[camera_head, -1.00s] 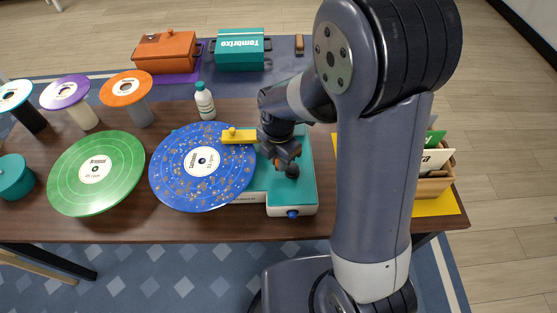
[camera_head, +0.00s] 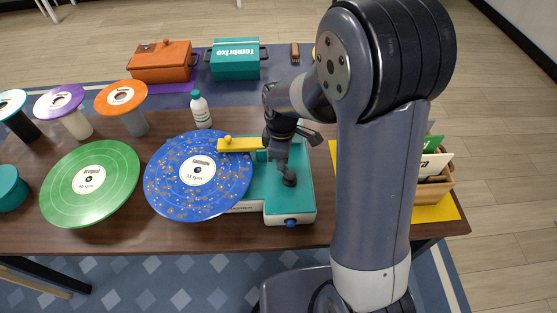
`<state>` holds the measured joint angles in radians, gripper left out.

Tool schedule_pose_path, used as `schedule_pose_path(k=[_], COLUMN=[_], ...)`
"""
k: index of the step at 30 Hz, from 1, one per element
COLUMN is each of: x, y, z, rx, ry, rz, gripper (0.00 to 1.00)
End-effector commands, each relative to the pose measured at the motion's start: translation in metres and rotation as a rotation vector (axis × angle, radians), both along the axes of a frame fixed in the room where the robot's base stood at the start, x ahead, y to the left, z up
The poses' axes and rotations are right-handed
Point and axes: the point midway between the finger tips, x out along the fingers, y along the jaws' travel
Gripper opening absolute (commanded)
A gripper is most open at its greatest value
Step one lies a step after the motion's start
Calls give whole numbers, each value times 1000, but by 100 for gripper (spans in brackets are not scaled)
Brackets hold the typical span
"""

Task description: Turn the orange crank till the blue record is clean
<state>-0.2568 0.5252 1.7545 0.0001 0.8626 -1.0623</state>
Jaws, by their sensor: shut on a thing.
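The blue record (camera_head: 176,176) lies flat on a teal and white machine (camera_head: 303,207), overhanging it to the left. Tan specks are spread over its blue surface, and its white label reads 33 rpm. A yellow bar (camera_head: 240,145) with a small round knob reaches over the record's back edge. My gripper (camera_head: 287,170) points down over the teal top, right of the record. It is shut, with the orange crank at its grip hidden behind the dark fingers and wrist. A blue knob (camera_head: 290,222) sits on the machine's front.
A green record (camera_head: 62,193) lies to the left. A white bottle (camera_head: 201,110) stands behind the blue record. Spools (camera_head: 122,95) stand at the back left. An orange box (camera_head: 165,62) and a teal box (camera_head: 235,62) are farther back. A wooden crate (camera_head: 435,190) is right of my arm.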

Motion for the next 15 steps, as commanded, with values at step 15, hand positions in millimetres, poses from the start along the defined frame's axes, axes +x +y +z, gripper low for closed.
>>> schedule_pose_path(k=[15], x=[7], y=[-19], z=[0], rx=[1], ry=[-4], rz=[-492], gripper=[0])
